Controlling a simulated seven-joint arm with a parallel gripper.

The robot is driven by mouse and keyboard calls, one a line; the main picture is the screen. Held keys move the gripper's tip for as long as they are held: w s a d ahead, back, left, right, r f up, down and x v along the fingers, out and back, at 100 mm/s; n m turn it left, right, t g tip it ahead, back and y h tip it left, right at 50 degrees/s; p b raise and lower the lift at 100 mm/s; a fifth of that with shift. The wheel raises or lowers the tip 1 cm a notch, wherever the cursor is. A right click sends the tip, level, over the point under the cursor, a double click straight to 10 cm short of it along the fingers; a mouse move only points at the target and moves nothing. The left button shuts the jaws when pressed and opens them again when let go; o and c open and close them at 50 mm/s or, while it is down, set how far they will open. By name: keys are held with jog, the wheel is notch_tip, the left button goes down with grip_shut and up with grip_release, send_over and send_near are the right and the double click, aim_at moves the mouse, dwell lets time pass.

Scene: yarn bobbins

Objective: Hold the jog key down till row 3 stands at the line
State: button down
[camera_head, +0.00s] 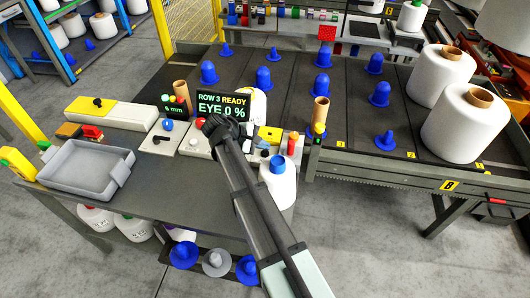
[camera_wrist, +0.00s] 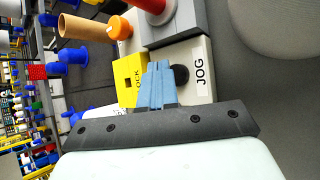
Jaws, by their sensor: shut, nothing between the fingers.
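In the wrist view my gripper (camera_wrist: 159,68) has its blue fingers shut with nothing between them. The fingertips are right beside the round black jog key (camera_wrist: 181,75), which sits on a pale panel marked JOG (camera_wrist: 201,70). I cannot tell whether they touch the key or whether it is pressed. A yellow block (camera_wrist: 130,80) with partly hidden lettering stands left of the fingers. In the head view my dark arm reaches over the panel and the fingers cannot be made out. The display (camera_head: 222,105) there reads ROW 3 READY, EYE 0 %.
A grey tray (camera_head: 120,157) lies on the left of the bench. Blue pegs (camera_head: 264,77) stand on the dark bed behind, with large white bobbins (camera_head: 465,128) at right. A brown tube (camera_head: 320,112) stands near the panel.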

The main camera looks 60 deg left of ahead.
aim_at(263, 154)
jog(key=shift+r, duration=2.5)
